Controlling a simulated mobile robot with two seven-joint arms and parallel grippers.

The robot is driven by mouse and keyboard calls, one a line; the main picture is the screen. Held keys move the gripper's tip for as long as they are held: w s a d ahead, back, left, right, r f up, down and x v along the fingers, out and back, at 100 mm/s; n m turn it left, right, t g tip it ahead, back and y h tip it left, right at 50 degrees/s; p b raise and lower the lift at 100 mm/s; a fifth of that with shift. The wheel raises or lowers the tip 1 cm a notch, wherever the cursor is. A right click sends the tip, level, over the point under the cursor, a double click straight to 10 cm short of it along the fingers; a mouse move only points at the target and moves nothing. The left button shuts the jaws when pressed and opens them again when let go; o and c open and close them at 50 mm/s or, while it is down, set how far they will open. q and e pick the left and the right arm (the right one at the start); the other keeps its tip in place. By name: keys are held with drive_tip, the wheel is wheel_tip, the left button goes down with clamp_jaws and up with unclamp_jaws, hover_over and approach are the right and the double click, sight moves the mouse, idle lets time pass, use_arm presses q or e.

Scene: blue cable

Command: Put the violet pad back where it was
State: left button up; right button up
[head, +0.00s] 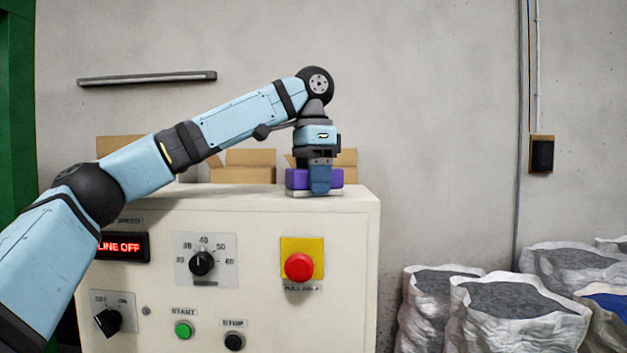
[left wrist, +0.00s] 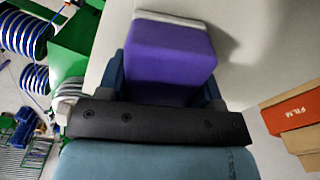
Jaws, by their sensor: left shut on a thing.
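The violet pad (head: 336,178) is a small block on top of the cream control cabinet, near its right end. It appears to sit on a thin whitish piece (head: 318,193). In the left wrist view the violet pad (left wrist: 170,62) fills the space between the blue fingers, with a white edge along its far end. My left gripper (head: 319,184) points down and is shut on the pad. One finger hides the pad's middle in the head view. I cannot tell whether the pad's full weight rests on the cabinet. My right gripper is not in view.
The cream cabinet (head: 255,204) carries a red button (head: 299,266), dials and a "LINE OFF" display (head: 121,247). Open cardboard boxes (head: 245,173) stand behind it. Sacks of grey material (head: 515,298) stand to the right. The cabinet top left of the pad looks clear.

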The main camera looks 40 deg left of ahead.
use_arm(q)
drive_tip(key=shift+s+d, duration=0.1)
drive_tip(key=o, duration=0.9)
drive_tip(key=shift+r, duration=0.15)
wheel_tip(320, 180, up, 12)
idle(0.5)
